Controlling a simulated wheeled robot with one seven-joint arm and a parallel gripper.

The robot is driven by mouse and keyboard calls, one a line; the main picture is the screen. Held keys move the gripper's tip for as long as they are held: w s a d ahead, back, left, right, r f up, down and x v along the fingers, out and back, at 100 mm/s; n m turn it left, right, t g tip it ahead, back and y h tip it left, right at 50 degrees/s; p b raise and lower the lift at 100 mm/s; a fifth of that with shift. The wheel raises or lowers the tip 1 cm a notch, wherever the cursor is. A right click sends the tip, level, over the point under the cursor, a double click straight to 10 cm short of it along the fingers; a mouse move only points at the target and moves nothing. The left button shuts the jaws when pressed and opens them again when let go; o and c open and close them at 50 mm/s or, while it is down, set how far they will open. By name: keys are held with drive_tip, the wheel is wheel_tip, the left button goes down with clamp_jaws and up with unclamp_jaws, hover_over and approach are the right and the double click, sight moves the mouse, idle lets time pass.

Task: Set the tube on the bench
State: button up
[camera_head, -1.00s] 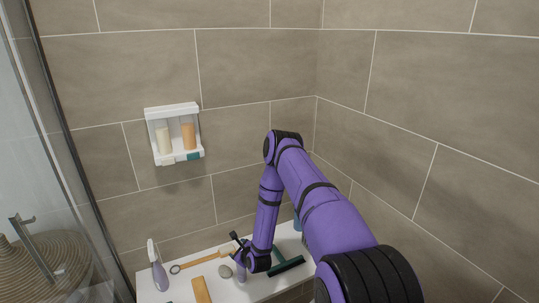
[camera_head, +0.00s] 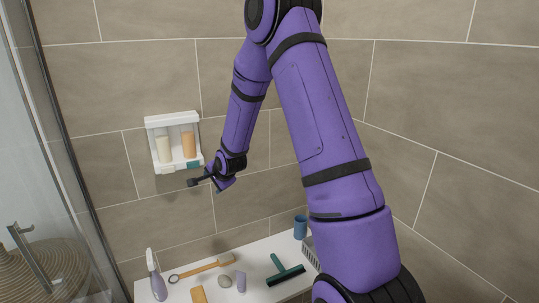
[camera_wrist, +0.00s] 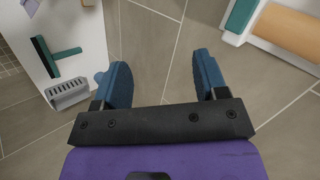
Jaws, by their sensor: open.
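A small lavender item (camera_head: 240,281), which looks like the tube, stands on the white bench (camera_head: 222,288) near the middle of its visible part. It is apart from everything around it. My gripper (camera_head: 197,181) is up in the air, well above the bench and just below the wall shelf. In the wrist view my gripper (camera_wrist: 160,78) has its two blue fingers spread with nothing between them.
On the bench are a spray bottle (camera_head: 156,277), long wooden brush (camera_head: 208,267), grey stone (camera_head: 224,281), wooden block (camera_head: 198,295), green squeegee (camera_head: 284,273) and blue cup (camera_head: 300,226). The wall shelf (camera_head: 173,118) holds cream (camera_head: 163,148) and orange (camera_head: 188,144) bottles. Glass stands left.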

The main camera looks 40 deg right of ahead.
drive_tip(key=s+a+r+n+g, duration=0.1)
drive_tip(key=s+a+r+n, duration=0.25)
drive_tip(key=s+r, duration=0.55)
drive_tip(key=s+a+r+n+g, duration=0.1)
drive_tip(key=s+a+r+n, duration=0.35)
drive_tip(key=r, duration=0.65)
drive_tip(key=s+a+r+n, duration=0.1)
drive_tip(key=s+r+n, duration=0.1)
drive_tip(key=s, duration=0.6)
drive_tip(key=s+a+r+n+g, duration=0.1)
drive_tip(key=s+r+n, duration=0.1)
drive_tip(key=s, duration=0.7)
drive_tip(key=s+a+r+n, duration=0.1)
drive_tip(key=s+n, duration=0.3)
drive_tip(key=s, duration=0.5)
drive_tip(key=shift+r+n+g+y, duration=0.3)
drive_tip(key=shift+r, duration=0.6)
drive_tip(key=shift+a, duration=0.1)
